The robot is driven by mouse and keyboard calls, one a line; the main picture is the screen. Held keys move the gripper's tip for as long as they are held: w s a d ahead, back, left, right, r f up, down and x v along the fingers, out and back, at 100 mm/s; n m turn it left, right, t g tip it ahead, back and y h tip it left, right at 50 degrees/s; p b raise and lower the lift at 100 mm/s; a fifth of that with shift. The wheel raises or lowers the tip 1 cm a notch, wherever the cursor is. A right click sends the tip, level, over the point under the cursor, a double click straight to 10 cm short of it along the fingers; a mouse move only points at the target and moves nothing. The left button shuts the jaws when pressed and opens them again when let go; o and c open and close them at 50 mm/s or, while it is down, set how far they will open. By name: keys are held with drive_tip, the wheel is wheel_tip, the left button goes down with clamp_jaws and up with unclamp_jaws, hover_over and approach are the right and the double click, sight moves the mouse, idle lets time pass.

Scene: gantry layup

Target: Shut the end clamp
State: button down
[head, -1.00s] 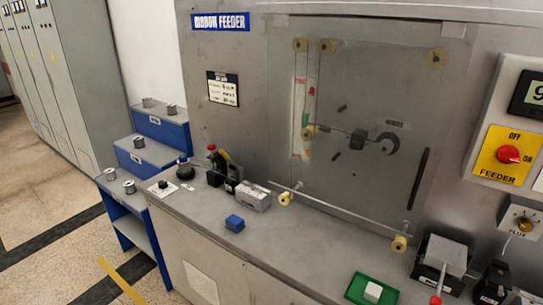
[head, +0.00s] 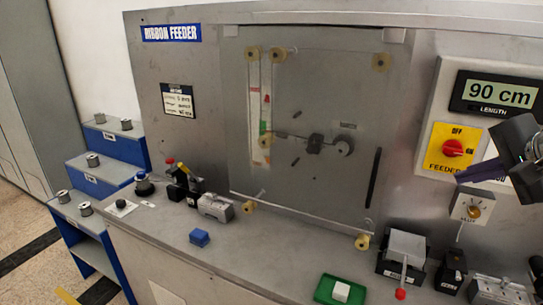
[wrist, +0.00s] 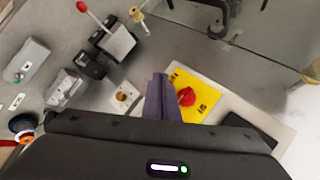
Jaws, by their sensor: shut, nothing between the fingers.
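My gripper (head: 460,178) enters at the right edge of the head view, in front of the yellow feeder switch plate. Its dark purple fingers (wrist: 160,85) are closed together and empty, and in the wrist view they overlap the edge of that plate. A grey block with a red-knobbed lever (head: 407,246) and a small black clamp-like device (head: 452,272) stand on the bench at the right, below and left of my gripper. They also show in the wrist view, the lever block (wrist: 117,42) and the black device (wrist: 90,64). No label shows which is the end clamp.
The feeder panel carries a red knob (head: 453,148), and a display (head: 499,95) reads 90 cm. A green tray (head: 325,292) with a white block, a blue block (head: 199,237) and a metal vise-like block (head: 215,207) sit on the bench. The bench middle is mostly clear.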

drive_tip(key=a+f+n+g+y, duration=0.15)
drive_tip(key=a+f+n, duration=0.3)
drive_tip(key=a, duration=0.95)
drive_tip(key=s+a+f+n+g+h, duration=0.1)
drive_tip(key=s+a+f+n, duration=0.4)
drive_tip(key=s+f, duration=0.1)
drive_tip(key=s+a+f+n+g+h, duration=0.1)
drive_tip(key=s+a+f+n, duration=0.4)
drive_tip(key=f, duration=0.4)
drive_tip(key=shift+s+a+f, duration=0.3)
drive_tip(key=shift+s, duration=0.35)
drive_tip(key=shift+n+g, duration=0.25)
